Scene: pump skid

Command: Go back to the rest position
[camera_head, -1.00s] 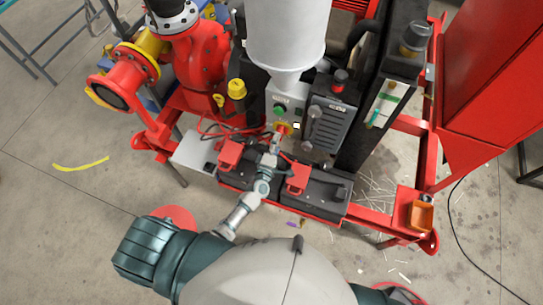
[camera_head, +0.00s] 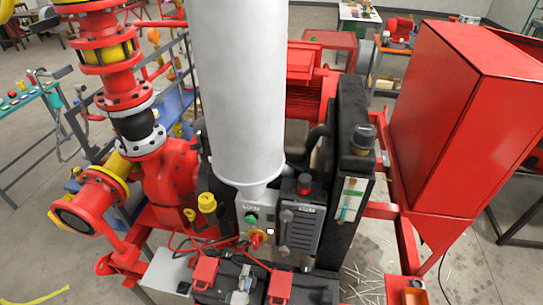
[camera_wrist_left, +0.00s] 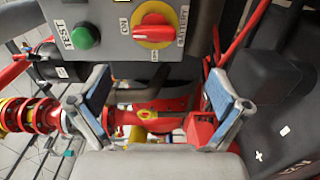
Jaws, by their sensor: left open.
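The switch also shows small in the head view (camera_head: 257,238). Most of my left arm is out of the picture. My right gripper is not in view.
A white cylinder (camera_head: 238,90) rises above the box. Red pipework with a valve (camera_head: 170,180) stands at left, a large red cabinet (camera_head: 440,120) at right. Red battery clamps (camera_head: 204,271) sit close to my gripper. Bare floor (camera_head: 40,240) lies at lower left.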

